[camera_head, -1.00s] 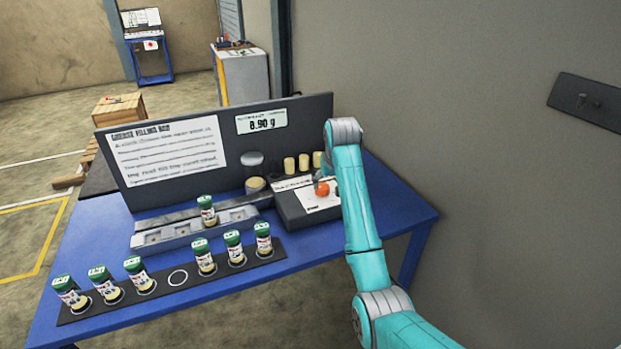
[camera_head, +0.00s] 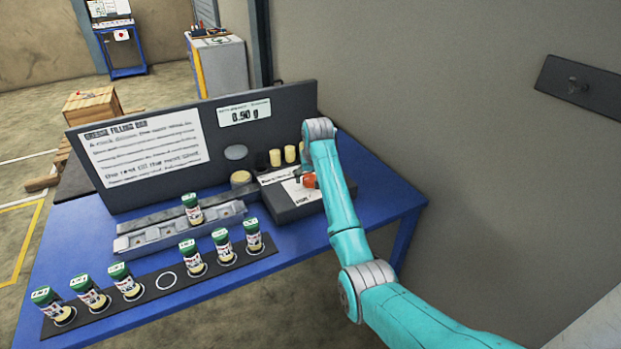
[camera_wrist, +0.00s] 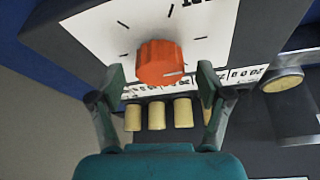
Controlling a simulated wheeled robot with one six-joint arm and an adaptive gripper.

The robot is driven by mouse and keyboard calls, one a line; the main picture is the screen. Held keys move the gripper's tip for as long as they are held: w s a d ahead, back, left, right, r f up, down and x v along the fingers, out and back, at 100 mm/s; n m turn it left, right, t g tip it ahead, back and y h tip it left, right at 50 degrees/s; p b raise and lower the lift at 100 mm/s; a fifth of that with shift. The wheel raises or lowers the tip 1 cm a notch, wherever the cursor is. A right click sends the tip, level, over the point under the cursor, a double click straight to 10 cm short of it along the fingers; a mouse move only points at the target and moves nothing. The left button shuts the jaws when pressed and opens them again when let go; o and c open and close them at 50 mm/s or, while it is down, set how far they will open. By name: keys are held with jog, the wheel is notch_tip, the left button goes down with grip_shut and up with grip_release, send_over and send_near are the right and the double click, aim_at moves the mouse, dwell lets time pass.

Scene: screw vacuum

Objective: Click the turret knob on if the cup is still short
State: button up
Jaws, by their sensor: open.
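The orange turret knob (camera_head: 309,180) sits on a dark box with a white dial plate (camera_head: 300,192). In the wrist view the knob (camera_wrist: 160,63) lies between and just beyond the fingertips of my gripper (camera_wrist: 163,80). The fingers are open, one on each side, and do not visibly touch it. A pointer line on the knob faces down and right. A cup with a green lid (camera_head: 192,208) stands upright on the grey slotted rail (camera_head: 140,240). The display (camera_head: 244,112) on the back panel appears to read 0.90 g.
Several green-lidded cups stand on the dark front strip (camera_head: 75,318), with one empty ring (camera_head: 166,281). Cream cylinders (camera_head: 290,154) stand behind the dial, close to my gripper. A round cream-topped nozzle or pot (camera_head: 241,178) is left of the box. The wall is at the right.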

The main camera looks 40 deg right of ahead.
jog(key=shift+w+d+f, duration=0.1)
jog(key=shift+w+f, duration=0.05)
jog(key=shift+f, duration=0.25)
jog(key=c, duration=1.2)
jog(key=shift+o, duration=0.2)
jog(key=shift+m, duration=0.4)
jog(key=m, duration=0.2)
jog(key=m+g+h, duration=0.1)
jog(key=m, duration=0.1)
jog(key=shift+w+m+h, duration=0.1)
jog(key=shift+m+h, duration=0.2)
jog(key=shift+m, duration=0.1)
jog(key=m+g, duration=0.1)
jog(key=m, duration=0.2)
jog(key=m+g, duration=0.1)
jog(key=m, duration=0.2)
jog(key=shift+w+g+h, duration=0.1)
jog(key=shift+g+h, duration=0.2)
jog(key=shift+h, duration=0.1)
